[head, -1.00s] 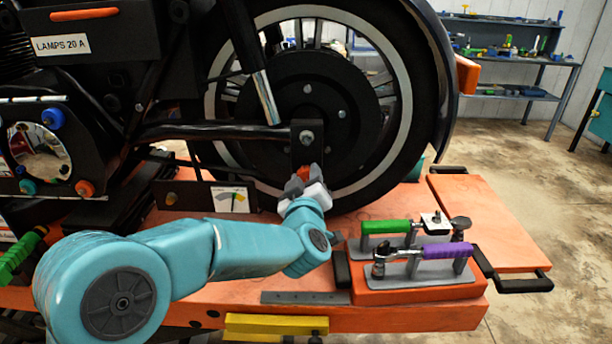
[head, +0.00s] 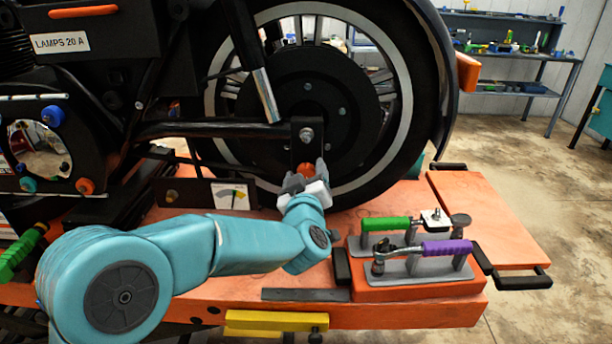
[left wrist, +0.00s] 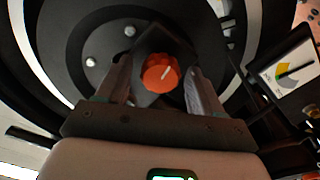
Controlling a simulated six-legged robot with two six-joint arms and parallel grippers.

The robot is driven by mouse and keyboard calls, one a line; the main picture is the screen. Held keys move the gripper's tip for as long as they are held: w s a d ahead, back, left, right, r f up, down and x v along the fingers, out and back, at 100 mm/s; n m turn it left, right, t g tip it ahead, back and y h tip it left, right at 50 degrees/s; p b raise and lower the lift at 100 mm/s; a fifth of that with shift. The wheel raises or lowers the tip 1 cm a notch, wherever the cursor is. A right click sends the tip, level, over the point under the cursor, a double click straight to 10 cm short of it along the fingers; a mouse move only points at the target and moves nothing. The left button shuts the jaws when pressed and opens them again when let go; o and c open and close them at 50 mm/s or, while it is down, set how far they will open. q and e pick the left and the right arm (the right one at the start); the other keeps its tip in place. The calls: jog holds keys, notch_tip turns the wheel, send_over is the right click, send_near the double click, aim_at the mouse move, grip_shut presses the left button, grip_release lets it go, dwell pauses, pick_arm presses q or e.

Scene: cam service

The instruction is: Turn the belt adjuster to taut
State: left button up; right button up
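My left gripper (head: 305,178) is open at the knob. In the left wrist view its two fingers (left wrist: 160,88) stand on either side of the knob, with a visible gap on each side. A white gauge (head: 231,197) with a dark needle and coloured zones is left of the gripper; it also shows in the left wrist view (left wrist: 287,70). My right gripper is out of view.
The motorcycle wheel (head: 400,130) stands close behind the knob. An orange block carries a green-handled tool (head: 385,224) and a purple-handled tool (head: 447,248), right of my left arm. A steel ruler (head: 305,295) lies near the front edge of the orange bench (head: 230,285).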

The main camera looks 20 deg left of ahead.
pick_arm(q)
jog(key=shift+s, duration=0.1)
jog(key=b+v, duration=0.2)
jog(key=v, duration=1.4)
jog(key=shift+s+d, duration=0.1)
